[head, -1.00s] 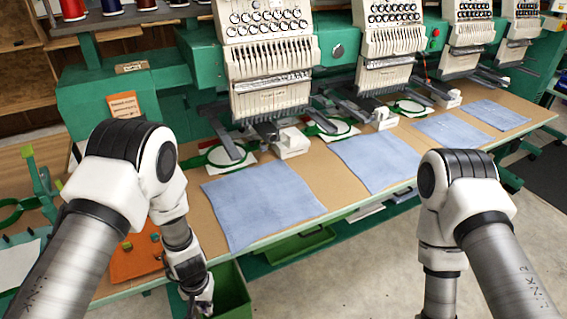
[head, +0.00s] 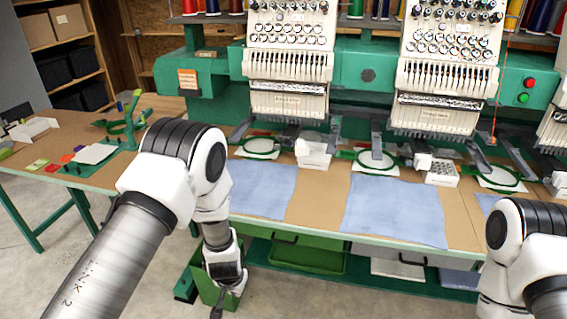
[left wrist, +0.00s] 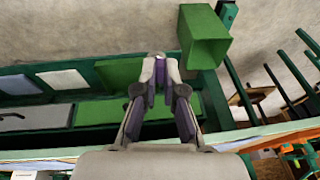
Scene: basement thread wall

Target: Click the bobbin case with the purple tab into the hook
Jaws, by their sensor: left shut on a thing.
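My left gripper (head: 217,304) hangs low in front of the table edge in the head view, near the bottom of the picture. In the left wrist view its fingers (left wrist: 161,68) are closed together on a small thing mostly hidden between them. Purple shows between and along the fingers, but I cannot make out a bobbin case shape or its tab. My right arm is at the lower right; its gripper is out of view. The hook cannot be made out on the embroidery machine (head: 290,85).
A green bin (left wrist: 205,40) stands on the floor near my left gripper. The long table (head: 320,212) carries blue cloths (head: 395,210) and hoops (head: 262,146) below the machine heads. A side table (head: 45,170) is at left. Open drawers (head: 305,258) hang under the table.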

